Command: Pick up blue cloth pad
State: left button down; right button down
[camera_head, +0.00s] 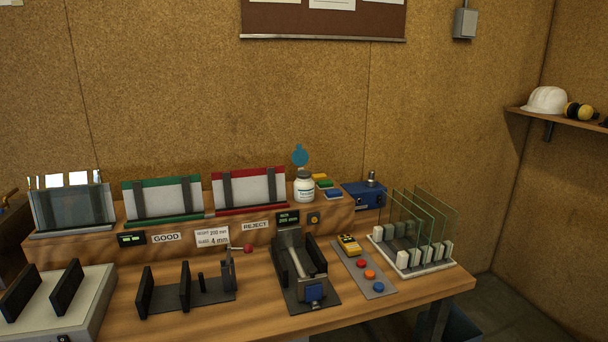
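A small flat blue pad (333,193) lies on the raised wooden shelf at the back of the bench, nearest of a short row of coloured pads. A green pad (326,184) and a yellow pad (319,176) lie just behind it. Its cloth texture is too small to make out. Neither of my grippers is in view, and nothing touches the blue pad.
A white lidded jar (303,187) stands left of the pads, and a blue device (363,195) with a metal knob stands right. Glass panes stand upright in a white rack (412,268) farther right. A clamp fixture (306,285) sits in front on the bench.

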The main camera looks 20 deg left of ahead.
aim_at(336, 193)
jog(key=i+l, duration=0.25)
jog(key=l, duration=0.15)
jog(key=i+l, duration=0.5)
jog(key=l, duration=0.25)
jog(key=i+l, duration=0.2)
jog(key=l, duration=0.2)
jog(key=i+l+u, duration=0.1)
jog(key=i+l, duration=0.15)
jog(key=l, duration=0.15)
jog(key=i+l, duration=0.25)
jog(key=l, duration=0.15)
jog(key=i+l, duration=0.25)
jog(key=l, duration=0.15)
